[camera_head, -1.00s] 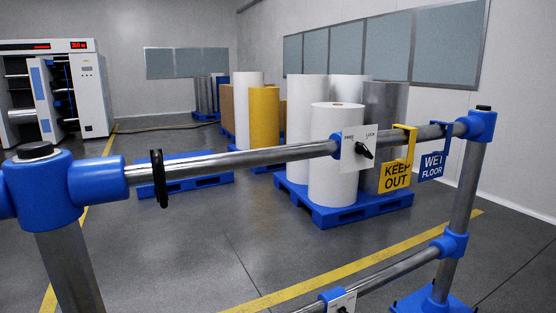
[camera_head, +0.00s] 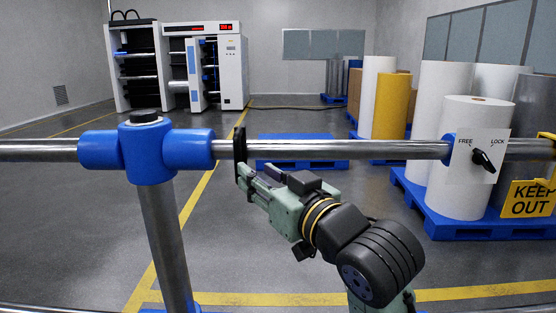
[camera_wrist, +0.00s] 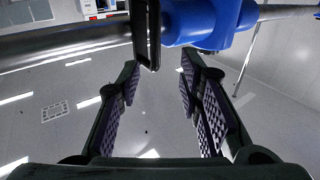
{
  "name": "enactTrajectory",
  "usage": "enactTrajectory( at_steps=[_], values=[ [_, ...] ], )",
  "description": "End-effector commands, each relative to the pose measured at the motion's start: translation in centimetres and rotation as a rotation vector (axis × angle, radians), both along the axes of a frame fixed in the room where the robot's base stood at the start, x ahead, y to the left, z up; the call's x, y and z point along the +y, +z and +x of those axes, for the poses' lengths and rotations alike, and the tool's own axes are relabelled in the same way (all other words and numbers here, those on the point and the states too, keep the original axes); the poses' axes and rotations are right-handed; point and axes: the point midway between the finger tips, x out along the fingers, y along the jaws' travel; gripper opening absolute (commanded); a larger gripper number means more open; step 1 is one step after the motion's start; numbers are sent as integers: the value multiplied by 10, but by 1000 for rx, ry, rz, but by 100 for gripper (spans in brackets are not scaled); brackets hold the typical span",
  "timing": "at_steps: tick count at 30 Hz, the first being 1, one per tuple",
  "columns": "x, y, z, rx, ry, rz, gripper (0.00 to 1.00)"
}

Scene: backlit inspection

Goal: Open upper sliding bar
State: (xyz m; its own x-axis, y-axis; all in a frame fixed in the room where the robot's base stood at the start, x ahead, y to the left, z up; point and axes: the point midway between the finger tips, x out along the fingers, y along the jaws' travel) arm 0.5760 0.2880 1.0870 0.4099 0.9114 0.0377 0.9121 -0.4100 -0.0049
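The upper sliding bar (camera_head: 340,149) is a horizontal metal tube between a blue post joint (camera_head: 150,148) and a blue collar at the right. A black loop handle (camera_head: 240,155) hangs on it near the left joint. My gripper (camera_head: 249,177) is at the handle's lower part in the head view. In the wrist view my gripper (camera_wrist: 160,65) has its fingers apart, with the lower end of the black handle (camera_wrist: 148,40) just beyond and between the tips. Contact cannot be told. A white FREE/LOCK plate (camera_head: 501,142) with a black knob (camera_head: 484,160) is at the right.
A yellow KEEP OUT sign (camera_head: 528,198) hangs at the right edge. White rolls (camera_head: 468,130) on a blue pallet (camera_head: 440,224) stand behind the bar. A machine (camera_head: 232,75) stands far back. Floor behind the bar is largely clear.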

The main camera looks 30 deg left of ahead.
Motion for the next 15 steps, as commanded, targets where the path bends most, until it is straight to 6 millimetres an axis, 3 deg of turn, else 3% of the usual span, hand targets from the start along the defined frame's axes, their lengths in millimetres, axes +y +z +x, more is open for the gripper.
enactTrajectory(
  at_steps=[5, 15],
  values=[
    [2, -7, 7, 25, -7, -35, 33],
    [59, -6, 32, 24, -5, -34, 33]
  ],
)
